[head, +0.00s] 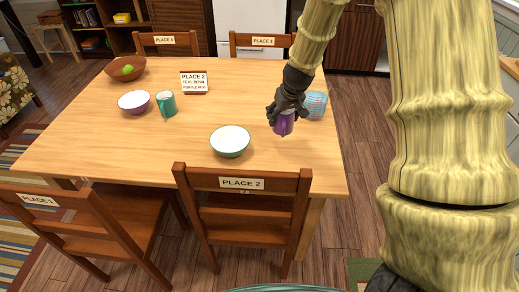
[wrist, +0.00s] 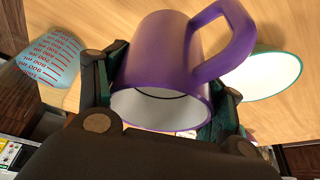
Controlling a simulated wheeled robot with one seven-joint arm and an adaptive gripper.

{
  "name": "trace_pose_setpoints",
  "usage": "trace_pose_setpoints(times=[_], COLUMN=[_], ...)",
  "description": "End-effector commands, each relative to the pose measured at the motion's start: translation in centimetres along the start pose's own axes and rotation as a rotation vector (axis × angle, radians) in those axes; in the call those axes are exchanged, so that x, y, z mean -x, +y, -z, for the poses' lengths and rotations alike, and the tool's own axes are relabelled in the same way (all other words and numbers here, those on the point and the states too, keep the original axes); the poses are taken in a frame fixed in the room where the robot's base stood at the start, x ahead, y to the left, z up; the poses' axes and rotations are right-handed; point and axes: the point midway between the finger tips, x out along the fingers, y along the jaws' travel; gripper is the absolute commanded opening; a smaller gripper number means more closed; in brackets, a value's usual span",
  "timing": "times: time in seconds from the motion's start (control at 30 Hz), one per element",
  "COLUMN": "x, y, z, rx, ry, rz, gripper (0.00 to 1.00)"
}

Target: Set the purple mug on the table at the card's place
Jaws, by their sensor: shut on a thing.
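The purple mug (head: 284,124) is in my gripper (head: 288,106), over the right part of the wooden table (head: 250,82). In the wrist view my gripper (wrist: 168,82) has a finger on either side of the purple mug (wrist: 165,50), its white inside facing the camera and its handle to the upper right. I cannot tell if the mug touches the table. The card (head: 194,83) stands towards the back and reads "PLACE 2, teal bowl, purple mug". The teal bowl (head: 230,142), white inside, sits before the chair labelled PLACE 2 (head: 242,183), left of the mug.
A clear bluish measuring cup (head: 316,105) stands close right of my gripper. A teal mug (head: 166,104), a purple bowl (head: 134,102) and a brown bowl with green fruit (head: 125,69) are at the left. Table around the teal bowl is clear. Chairs surround the table.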

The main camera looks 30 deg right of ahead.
Motion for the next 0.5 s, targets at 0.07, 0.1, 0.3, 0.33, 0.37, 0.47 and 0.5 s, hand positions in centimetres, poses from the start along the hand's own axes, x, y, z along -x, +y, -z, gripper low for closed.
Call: trace_pose_setpoints(times=[0.07, 0.1, 0.3, 0.33, 0.37, 0.47, 0.5], x=[-1.1, -1.8, -4.3, -4.5, -4.7, -5.1, -5.3], y=[0.0, 0.0, 0.0, 0.0, 0.0, 0.0, 0.0], z=[-0.6, -0.8, -1.8, -1.9, -2.0, -2.1, -2.2], rx=[-0.003, -0.002, -0.003, -0.002, -0.001, 0.000, -0.001], ry=[-0.003, -0.003, -0.001, -0.001, -0.001, -0.001, -0.001], rz=[0.002, 0.002, 0.002, 0.001, 0.001, 0.001, 0.001], gripper=[0.25, 0.25, 0.25, 0.25, 0.25, 0.25, 0.25])
